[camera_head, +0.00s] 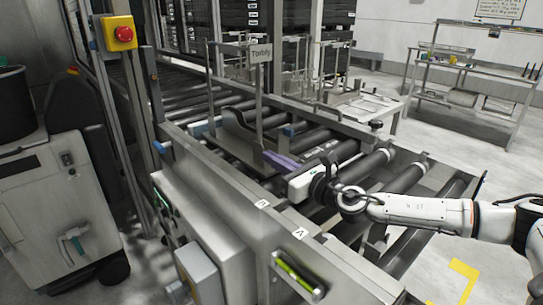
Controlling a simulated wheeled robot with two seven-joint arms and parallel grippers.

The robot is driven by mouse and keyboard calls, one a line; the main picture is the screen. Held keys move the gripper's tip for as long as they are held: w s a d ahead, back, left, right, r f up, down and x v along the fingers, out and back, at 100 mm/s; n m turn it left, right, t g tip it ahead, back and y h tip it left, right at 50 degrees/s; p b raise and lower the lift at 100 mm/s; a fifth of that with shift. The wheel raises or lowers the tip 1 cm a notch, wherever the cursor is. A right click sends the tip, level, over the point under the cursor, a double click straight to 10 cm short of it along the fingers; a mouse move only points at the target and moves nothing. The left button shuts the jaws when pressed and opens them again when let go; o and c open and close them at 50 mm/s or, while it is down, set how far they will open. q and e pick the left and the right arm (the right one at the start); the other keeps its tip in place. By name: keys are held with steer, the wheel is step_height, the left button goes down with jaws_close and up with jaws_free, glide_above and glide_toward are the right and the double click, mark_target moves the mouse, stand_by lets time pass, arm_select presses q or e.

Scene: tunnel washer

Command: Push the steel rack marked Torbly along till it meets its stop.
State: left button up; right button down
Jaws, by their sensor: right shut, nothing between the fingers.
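The steel rack (259,104) stands upright on the roller conveyor, with a small plate reading Torbly (261,51) at its top. Its low base holds dark and purple pieces whose nature I cannot tell. My right gripper (287,188) reaches in from the right, low over the rollers, at the near end of the rack. It is shut and empty. It is close to the rack's base, but I cannot tell whether they touch. The fingertips are hard to make out. I cannot pick out the stop. My left gripper is not in view.
The rollers (377,161) run between steel side rails (222,177). A yellow box with a red button (123,33) is on a post at the left. A grey machine (55,205) stands at far left. A shelved bench (470,85) stands back right, with open floor before it.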

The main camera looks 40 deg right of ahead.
steer(key=shift+w+a, duration=0.1)
steer(key=shift+w, duration=0.2)
steer(key=shift+w+r+p, duration=0.15)
steer(key=shift+w+p, duration=0.35)
steer(key=shift+w, duration=0.5)
steer(key=shift+r, duration=0.25)
steer(key=shift+a, duration=0.1)
